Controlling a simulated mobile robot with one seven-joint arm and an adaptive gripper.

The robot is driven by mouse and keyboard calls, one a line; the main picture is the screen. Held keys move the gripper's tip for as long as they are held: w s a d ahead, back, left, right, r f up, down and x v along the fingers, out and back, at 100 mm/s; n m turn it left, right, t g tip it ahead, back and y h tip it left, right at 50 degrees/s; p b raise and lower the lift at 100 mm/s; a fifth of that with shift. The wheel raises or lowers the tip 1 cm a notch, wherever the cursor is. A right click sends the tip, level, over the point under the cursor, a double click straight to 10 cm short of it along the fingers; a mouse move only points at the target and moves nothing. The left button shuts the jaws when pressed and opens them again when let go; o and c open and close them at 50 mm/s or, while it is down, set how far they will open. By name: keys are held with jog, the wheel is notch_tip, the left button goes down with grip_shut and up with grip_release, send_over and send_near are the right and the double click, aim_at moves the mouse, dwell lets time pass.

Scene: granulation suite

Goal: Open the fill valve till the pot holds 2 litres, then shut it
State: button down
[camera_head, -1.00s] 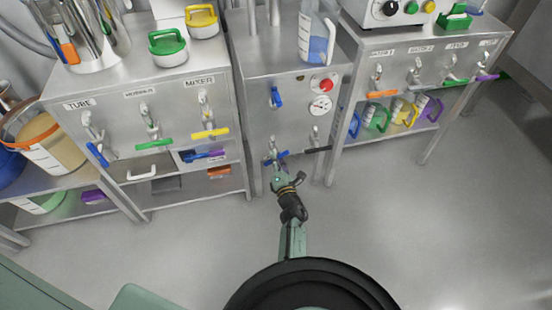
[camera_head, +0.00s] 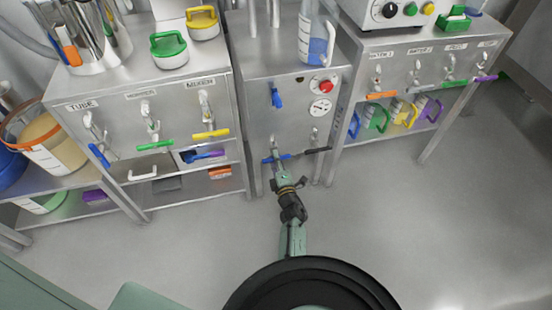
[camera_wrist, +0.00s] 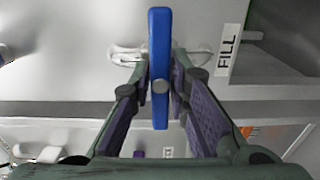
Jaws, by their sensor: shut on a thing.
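The fill valve's blue lever handle (camera_wrist: 158,30) stands lengthwise in the wrist view, beside a label reading FILL. My gripper (camera_wrist: 160,88) is shut on this handle, with one finger on each side of its middle. In the head view the blue handle (camera_head: 268,160) sits low on the front of the middle steel cabinet, roughly level, and my gripper (camera_head: 278,166) reaches it from the front. A clear graduated vessel with blue liquid (camera_head: 317,45) stands on that cabinet. I cannot tell whether it is the pot, nor read its level.
The floor (camera_head: 390,220) in front is clear.

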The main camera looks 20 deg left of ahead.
dwell(0.3)
jog(key=c, duration=1.5)
grip_release()
jog(key=shift+c, duration=0.2)
